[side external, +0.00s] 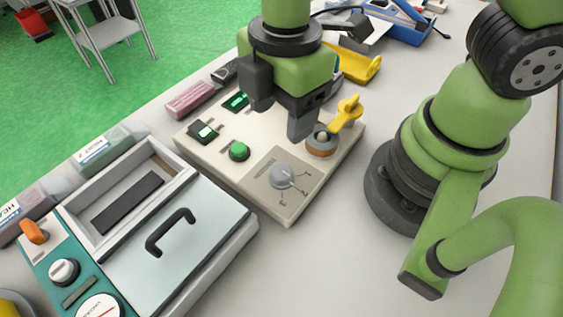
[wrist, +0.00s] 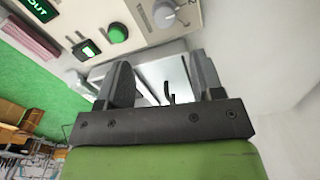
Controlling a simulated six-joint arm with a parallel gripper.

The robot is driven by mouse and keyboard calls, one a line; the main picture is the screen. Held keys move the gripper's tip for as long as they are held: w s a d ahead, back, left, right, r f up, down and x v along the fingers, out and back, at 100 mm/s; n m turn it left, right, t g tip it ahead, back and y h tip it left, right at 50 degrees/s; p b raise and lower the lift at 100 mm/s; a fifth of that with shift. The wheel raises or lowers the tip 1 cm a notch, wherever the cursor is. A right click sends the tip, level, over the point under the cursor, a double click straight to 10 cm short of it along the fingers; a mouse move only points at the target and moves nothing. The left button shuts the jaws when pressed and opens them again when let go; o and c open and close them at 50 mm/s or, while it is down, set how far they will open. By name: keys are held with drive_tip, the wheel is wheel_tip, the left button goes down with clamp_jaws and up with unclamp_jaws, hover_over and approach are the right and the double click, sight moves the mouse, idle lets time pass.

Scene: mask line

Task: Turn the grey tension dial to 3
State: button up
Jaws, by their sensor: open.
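The grey tension dial (side external: 281,177) sits on a grey plate on the cream control panel (side external: 225,170), with the marks 1, 2 and 3 around its right and front side. Its pointer setting is too small to read surely. The dial also shows at the top of the wrist view (wrist: 165,15). My gripper (side external: 302,125) is over the panel, behind the dial and apart from it, near the yellow-handled switch. In the wrist view my gripper (wrist: 163,80) has its two fingers spread with nothing between them.
A yellow handle (side external: 346,112) on a round switch stands right of my gripper. A lidded machine with a black handle (side external: 170,232) stands front left.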

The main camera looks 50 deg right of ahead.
sight(281, 170)
drive_tip(key=shift+n, duration=0.6)
drive_tip(key=f, duration=1.1)
drive_tip(key=shift+s+a+f, duration=0.1)
drive_tip(key=shift+s+a, duration=0.1)
drive_tip(key=shift+a, duration=0.05)
drive_tip(key=c, duration=0.9)
